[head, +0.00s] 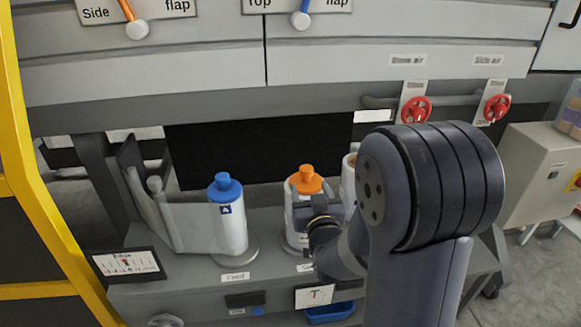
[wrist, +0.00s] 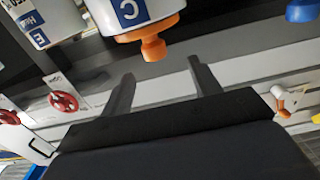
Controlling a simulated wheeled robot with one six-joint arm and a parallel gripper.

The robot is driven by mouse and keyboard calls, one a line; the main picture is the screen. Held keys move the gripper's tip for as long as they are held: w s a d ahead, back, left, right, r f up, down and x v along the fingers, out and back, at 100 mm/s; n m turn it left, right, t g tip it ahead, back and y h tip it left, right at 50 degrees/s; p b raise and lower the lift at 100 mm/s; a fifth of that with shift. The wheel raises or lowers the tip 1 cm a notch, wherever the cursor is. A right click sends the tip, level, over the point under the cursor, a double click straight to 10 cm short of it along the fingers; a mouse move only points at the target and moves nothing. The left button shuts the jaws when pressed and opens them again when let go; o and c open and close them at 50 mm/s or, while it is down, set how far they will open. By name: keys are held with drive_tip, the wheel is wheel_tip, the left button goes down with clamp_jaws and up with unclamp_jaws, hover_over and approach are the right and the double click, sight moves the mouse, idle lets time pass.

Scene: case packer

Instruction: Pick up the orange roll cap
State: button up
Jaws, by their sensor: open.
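The orange roll cap (head: 306,180) sits on top of a white roll (head: 293,215) on the grey shelf, right of the blue-capped roll. In the wrist view the orange cap (wrist: 152,46) appears upside down, below a white roll with a blue "C" label (wrist: 131,12). My gripper (wrist: 160,76) is open and empty, its two fingers apart. The cap shows just beyond the fingertips, between their lines, with no visible contact.
A blue-capped roll (head: 231,220) stands to the left, by a grey curved guard (head: 170,215). Another roll (head: 348,180) is partly hidden behind my arm. Red valve wheels (head: 415,109) sit on the right under the panel. The dark opening lies behind the rolls.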

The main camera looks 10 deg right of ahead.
sight(305, 166)
drive_tip(key=w, duration=0.5)
drive_tip(key=shift+w+p, duration=0.15)
drive_tip(key=shift+p, duration=0.15)
drive_tip(key=shift+w+d+f+p, duration=0.1)
drive_tip(key=shift+w+d+p, duration=0.1)
drive_tip(key=shift+w, duration=0.7)
drive_tip(key=shift+w+d+r+p, duration=0.1)
drive_tip(key=shift+w+p, duration=0.05)
drive_tip(key=shift+w, duration=0.75)
drive_tip(key=shift+w+d+f+p, duration=0.1)
drive_tip(key=shift+w+p, duration=0.1)
drive_tip(key=shift+w, duration=0.7)
drive_tip(key=shift+c, duration=0.6)
drive_tip(key=c, duration=1)
